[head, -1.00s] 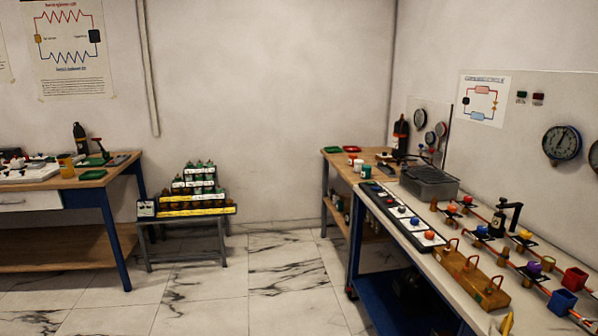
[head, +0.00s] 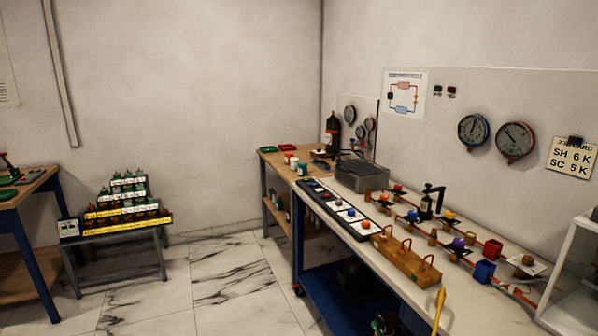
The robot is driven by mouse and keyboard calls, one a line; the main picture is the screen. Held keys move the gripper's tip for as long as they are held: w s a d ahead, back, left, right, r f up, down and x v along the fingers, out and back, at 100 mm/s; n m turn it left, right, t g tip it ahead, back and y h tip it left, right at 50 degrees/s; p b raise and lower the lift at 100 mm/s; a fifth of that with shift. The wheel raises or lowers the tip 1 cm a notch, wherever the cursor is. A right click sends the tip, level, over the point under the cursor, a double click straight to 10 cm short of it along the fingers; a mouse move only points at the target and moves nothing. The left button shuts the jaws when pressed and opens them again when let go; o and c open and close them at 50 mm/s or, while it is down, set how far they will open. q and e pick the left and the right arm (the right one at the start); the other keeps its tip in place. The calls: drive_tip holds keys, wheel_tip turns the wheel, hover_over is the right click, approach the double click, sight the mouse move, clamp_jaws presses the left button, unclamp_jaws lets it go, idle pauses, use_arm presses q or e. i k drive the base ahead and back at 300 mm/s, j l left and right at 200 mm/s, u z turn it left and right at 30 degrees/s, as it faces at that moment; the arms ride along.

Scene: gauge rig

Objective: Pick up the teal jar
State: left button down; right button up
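A small teal-green jar (head: 302,169) stands at the near corner of the wooden table (head: 268,156) in the back corner of the room. It is small in the head view, and its detail is hard to make out. A white jar (head: 294,163) and another pale jar with a red top (head: 287,157) stand right beside it. Neither of my grippers shows in the head view.
A long bench (head: 460,285) with a grey box (head: 362,176), a button panel (head: 338,208), a wooden block with red hooks (head: 407,262) and pipe fittings runs along the right. A low stand (head: 115,237) with bottles is left. Tiled floor (head: 225,275) between is open.

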sight(301, 167)
drive_tip(key=i+j+u, duration=0.1)
drive_tip(key=i+u, duration=0.15)
drive_tip(key=i, duration=0.5)
drive_tip(key=i+u, duration=0.1)
drive_tip(key=i, duration=1.25)
drive_tip(key=i+z, duration=0.2)
drive_tip(key=i, duration=0.2)
drive_tip(key=i+j+z, duration=0.15)
drive_tip(key=i, duration=0.25)
drive_tip(key=i+j+z, duration=0.2)
drive_tip(key=i, duration=0.2)
drive_tip(key=i+j+z, duration=0.7)
drive_tip(key=i+l, duration=0.1)
